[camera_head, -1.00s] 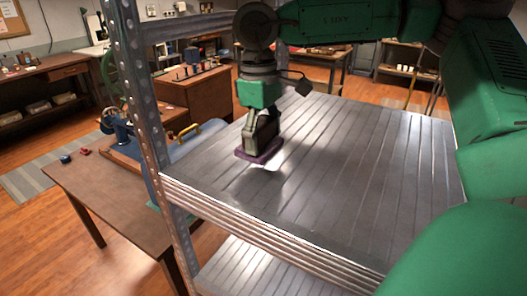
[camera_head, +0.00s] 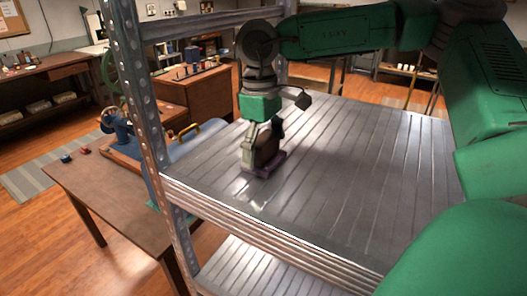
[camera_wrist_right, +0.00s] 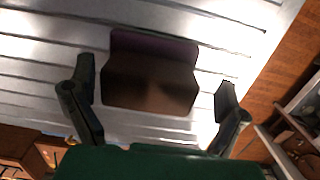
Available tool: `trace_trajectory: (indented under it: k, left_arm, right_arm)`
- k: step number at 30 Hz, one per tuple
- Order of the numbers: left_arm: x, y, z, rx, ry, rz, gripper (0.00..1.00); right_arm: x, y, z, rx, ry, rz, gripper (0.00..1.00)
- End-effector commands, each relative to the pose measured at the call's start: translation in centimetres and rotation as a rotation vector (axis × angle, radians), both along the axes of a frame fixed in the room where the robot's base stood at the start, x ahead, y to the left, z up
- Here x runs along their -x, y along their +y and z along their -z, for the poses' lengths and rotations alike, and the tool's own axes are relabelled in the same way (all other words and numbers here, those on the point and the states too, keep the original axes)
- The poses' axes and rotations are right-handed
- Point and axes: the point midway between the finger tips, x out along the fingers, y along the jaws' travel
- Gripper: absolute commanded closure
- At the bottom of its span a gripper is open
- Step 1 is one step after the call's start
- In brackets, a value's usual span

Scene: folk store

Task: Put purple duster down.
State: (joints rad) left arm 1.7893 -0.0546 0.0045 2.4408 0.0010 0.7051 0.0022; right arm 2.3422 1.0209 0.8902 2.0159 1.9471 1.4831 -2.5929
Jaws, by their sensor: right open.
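The purple duster (camera_head: 279,162) stands on the metal shelf (camera_head: 350,160), purple base down, toward the shelf's left side. My right gripper (camera_head: 263,138) is directly above and around it, pointing down. In the right wrist view the duster (camera_wrist_right: 150,80) shows a brown block with a purple edge. It lies between the two spread fingers of my right gripper (camera_wrist_right: 155,76), with a gap on each side. The gripper is open and not holding it. In the head view the gripper partly hides the duster. My left gripper is not in view.
The rest of the shelf top is bare. A perforated upright post (camera_head: 139,110) rises at its left front corner, and a lower shelf (camera_head: 255,268) lies below. A wooden table (camera_head: 95,190) with small items stands to the left.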

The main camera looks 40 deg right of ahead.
Motion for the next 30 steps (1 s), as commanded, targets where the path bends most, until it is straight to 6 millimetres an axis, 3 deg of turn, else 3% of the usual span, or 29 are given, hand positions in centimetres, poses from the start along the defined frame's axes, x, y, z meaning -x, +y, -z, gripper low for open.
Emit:
trace_trajectory:
  k: [9, 15, 21, 30]
  left_arm:
    - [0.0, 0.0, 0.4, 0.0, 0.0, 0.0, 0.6]
    - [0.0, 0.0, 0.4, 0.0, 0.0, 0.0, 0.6]
    - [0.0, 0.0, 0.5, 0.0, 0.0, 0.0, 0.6]
    - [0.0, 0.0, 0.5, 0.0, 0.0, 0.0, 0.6]
  right_arm:
    - [-0.5, 0.1, -6.6, -0.001, -0.005, 0.001, 0.05]
    - [-0.7, 0.4, -9.8, 0.0, -0.002, -0.001, 0.05]
    - [-0.7, 0.5, -10.9, 0.0, 0.0, -0.001, 0.05]
    - [-0.7, 0.2, -10.9, -0.002, 0.001, -0.001, 0.05]
